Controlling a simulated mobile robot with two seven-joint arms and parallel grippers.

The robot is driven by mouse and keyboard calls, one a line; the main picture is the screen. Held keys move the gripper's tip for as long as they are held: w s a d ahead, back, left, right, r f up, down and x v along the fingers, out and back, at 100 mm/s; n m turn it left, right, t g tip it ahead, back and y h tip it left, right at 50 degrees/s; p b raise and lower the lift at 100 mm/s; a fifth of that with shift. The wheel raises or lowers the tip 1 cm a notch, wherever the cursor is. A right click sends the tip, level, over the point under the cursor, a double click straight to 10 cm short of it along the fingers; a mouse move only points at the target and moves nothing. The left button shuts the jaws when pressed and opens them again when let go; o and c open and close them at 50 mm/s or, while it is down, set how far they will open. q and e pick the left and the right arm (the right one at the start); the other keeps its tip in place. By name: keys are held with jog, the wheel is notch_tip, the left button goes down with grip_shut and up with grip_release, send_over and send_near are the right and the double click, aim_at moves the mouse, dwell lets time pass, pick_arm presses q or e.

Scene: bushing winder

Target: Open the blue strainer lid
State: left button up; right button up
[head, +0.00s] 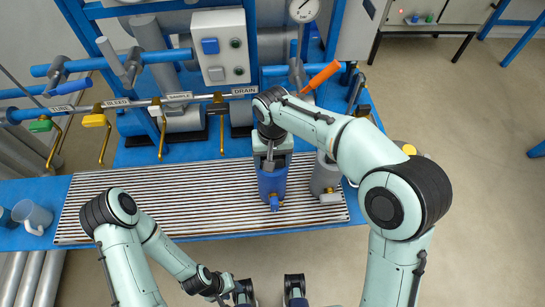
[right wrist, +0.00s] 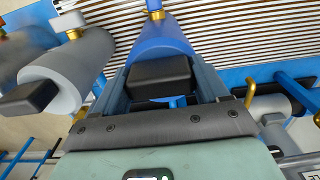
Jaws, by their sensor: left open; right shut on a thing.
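The blue strainer (head: 272,184) stands upright on the slatted drain tray (head: 140,208), with a small blue-handled brass fitting low on its front. In the right wrist view its blue body (right wrist: 160,42) carries a black block handle (right wrist: 160,76) on its lid. My right gripper (head: 270,158) comes down on it from above, its fingers shut on either side of the black handle. The gripper hides the lid top in the head view. I cannot see a gap between lid and body. My left gripper (head: 268,292) is open and empty at the bottom edge, well apart from the strainer.
A grey strainer (head: 325,177) with its own black handle (right wrist: 30,98) stands close to the right of the blue one. Behind are labelled pipes with brass taps (head: 161,130) and an orange lever (head: 322,76). A mug (head: 34,215) stands at the left. The tray's left half is clear.

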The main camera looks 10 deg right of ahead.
jog(key=w+r+g+p, duration=0.1)
jog(key=p, duration=0.3)
jog(key=shift+w+r, duration=0.25)
jog(key=shift+r, duration=0.1)
jog(key=w+p, duration=0.2)
jog(key=w+r+p, duration=0.1)
jog(key=w+p, duration=0.1)
jog(key=p, duration=0.1)
jog(key=shift+r, duration=0.2)
pick_arm(q)
jog(key=w+r+t+p, duration=0.1)
jog(key=w+r, duration=0.7)
jog(key=r, duration=0.4)
jog(key=shift+w+r, duration=0.15)
jog(key=shift+r, duration=0.05)
pick_arm(e)
jog(key=shift+w+f, duration=0.1)
jog(key=shift+w, duration=0.55)
jog(key=o, duration=1.4)
jog(key=shift+s, duration=0.1)
jog(key=shift+f, duration=0.15)
